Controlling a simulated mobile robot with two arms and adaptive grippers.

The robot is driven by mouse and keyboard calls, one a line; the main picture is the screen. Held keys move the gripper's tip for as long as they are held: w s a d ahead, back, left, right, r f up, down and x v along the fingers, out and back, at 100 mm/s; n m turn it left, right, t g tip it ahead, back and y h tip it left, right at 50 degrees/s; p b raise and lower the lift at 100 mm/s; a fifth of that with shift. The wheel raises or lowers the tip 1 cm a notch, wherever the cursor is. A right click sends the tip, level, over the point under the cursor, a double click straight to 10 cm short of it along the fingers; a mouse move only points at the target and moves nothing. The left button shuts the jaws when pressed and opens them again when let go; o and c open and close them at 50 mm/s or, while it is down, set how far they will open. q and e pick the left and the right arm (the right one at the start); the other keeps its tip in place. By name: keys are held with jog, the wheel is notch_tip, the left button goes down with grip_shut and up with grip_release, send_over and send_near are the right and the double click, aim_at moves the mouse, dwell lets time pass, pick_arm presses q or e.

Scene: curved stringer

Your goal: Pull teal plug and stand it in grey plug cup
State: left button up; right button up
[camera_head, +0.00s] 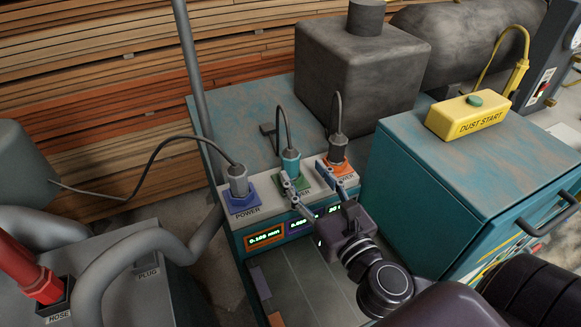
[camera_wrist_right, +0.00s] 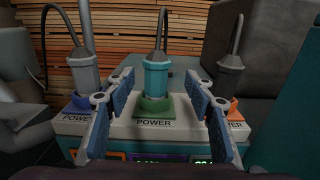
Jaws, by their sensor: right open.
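The teal plug (camera_head: 291,163) stands upright in the green middle socket (camera_head: 294,184) of the power panel, with a dark cable rising from its top. In the right wrist view the teal plug (camera_wrist_right: 156,75) is centred between the open fingers. My right gripper (camera_head: 314,185) is open just in front of the plug, with one finger to either side and nothing held. The grey plug cup appears to be the grey box marked PLUG (camera_head: 148,271) at the lower left; its opening is hidden behind a grey hose. My left gripper is not in view.
A grey plug (camera_head: 238,180) stands in the blue socket to the left and a dark plug (camera_head: 337,150) in the orange socket to the right, both close to the fingers. A red hose end (camera_head: 35,275) stands at HOSE. A teal cabinet (camera_head: 450,180) bounds the right.

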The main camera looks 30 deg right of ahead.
aim_at(295, 163)
jog(key=shift+w, duration=0.7)
jog(key=w, duration=0.1)
jog(key=w+p, duration=0.1)
jog(key=w, duration=0.1)
jog(key=w+p, duration=0.1)
jog(key=shift+w+a+r, duration=0.1)
jog(key=shift+w+r, duration=0.15)
jog(key=shift+r, duration=0.05)
jog(key=shift+w+f, duration=0.15)
jog(key=shift+w, duration=0.25)
jog(key=shift+s, duration=0.1)
jog(key=shift+c, duration=1.3)
jog(key=c, duration=1)
